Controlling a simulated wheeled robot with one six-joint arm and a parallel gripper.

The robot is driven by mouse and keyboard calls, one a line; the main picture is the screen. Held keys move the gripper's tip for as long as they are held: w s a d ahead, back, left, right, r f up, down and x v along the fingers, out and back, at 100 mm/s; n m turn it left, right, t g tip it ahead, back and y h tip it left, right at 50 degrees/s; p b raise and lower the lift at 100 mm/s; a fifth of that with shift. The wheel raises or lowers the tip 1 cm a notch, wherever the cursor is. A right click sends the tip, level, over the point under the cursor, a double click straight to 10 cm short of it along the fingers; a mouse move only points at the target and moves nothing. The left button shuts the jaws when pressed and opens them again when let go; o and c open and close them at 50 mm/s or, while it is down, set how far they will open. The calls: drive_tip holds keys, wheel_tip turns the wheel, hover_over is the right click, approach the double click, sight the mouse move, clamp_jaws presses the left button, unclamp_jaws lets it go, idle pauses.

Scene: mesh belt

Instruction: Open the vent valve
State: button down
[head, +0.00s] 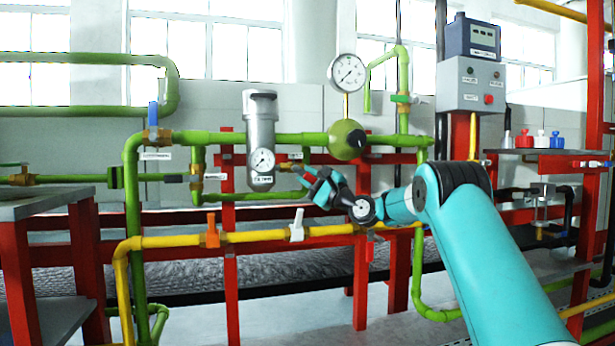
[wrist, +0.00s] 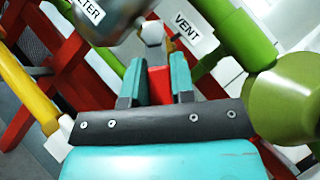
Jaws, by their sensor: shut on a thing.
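The vent valve is a small valve by the lower green pipe behind the filter, and its white VENT label (wrist: 188,34) shows in the wrist view. Its red handle (wrist: 159,84) stands between my two teal fingers in the wrist view. My gripper (wrist: 157,76) is shut on this handle, with a finger on either side. In the head view my gripper (head: 310,180) is at the valve, just right of the filter's gauge. My fingers hide much of the valve there, so how far the handle is turned is hard to tell.
The grey filter (head: 261,125) hangs close left of my gripper. A green round regulator (head: 347,139) with a dial gauge (head: 346,72) is above right. A yellow pipe (head: 260,236) with orange and white handles runs below. Red frame posts stand behind.

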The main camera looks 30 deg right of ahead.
drive_tip(key=n+g+p, duration=0.1)
drive_tip(key=r+n+g+p, duration=0.1)
drive_tip(key=p, duration=0.1)
drive_tip(key=r+n+g+p, duration=0.1)
drive_tip(key=p, duration=0.1)
drive_tip(key=shift+s+d+n+y, duration=0.1)
drive_tip(key=shift+d+n+y, duration=0.15)
drive_tip(key=shift+n+y, duration=0.05)
drive_tip(key=n+g+p, duration=0.1)
drive_tip(key=n+p, duration=0.1)
drive_tip(key=p, duration=0.2)
drive_tip(key=shift+r+g, duration=0.2)
drive_tip(key=shift+g, duration=0.2)
drive_tip(key=shift+n+h+p, duration=0.3)
drive_tip(key=shift+h+p, duration=0.1)
drive_tip(key=shift+p, duration=0.15)
drive_tip(key=shift+g, duration=0.3)
drive_tip(key=c, duration=1)
unclamp_jaws()
drive_tip(key=shift+o, duration=0.2)
drive_tip(key=shift+d, duration=0.1)
drive_tip(key=shift+s, duration=0.1)
